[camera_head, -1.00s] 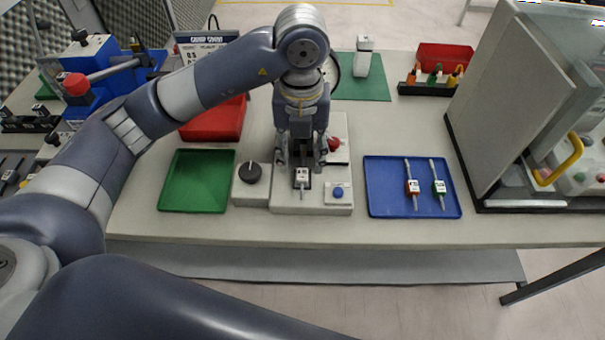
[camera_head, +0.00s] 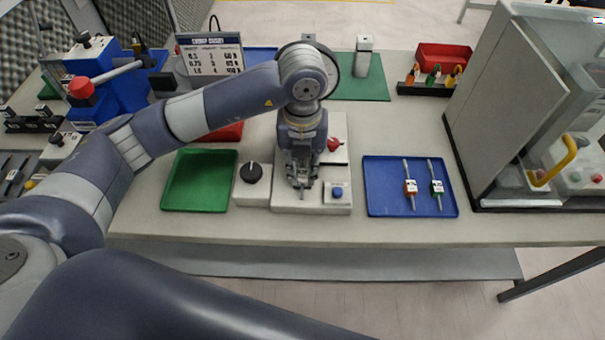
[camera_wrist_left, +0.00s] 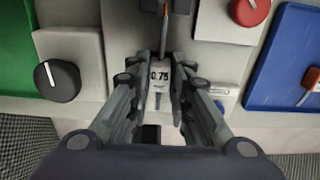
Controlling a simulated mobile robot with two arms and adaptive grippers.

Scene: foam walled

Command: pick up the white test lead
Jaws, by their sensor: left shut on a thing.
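The white test lead (camera_wrist_left: 159,77), with a label reading 0.75, sits between the fingers of my left gripper in the left wrist view. My left gripper (camera_head: 301,181) is over the front of the grey test fixture (camera_head: 285,203). It is shut on the lead, and its fingers (camera_wrist_left: 160,66) flank the label on both sides. In the head view the fingers hide most of the lead. I cannot tell whether the lead is clear of the fixture. My right gripper is not in view.
A black knob (camera_head: 251,172), a red knob (camera_head: 333,144) and a blue button (camera_head: 337,191) surround the gripper. A green tray (camera_head: 172,203) lies left. A blue tray (camera_head: 378,205) with a red and a green lead lies right. A grey cabinet (camera_head: 500,110) stands further right.

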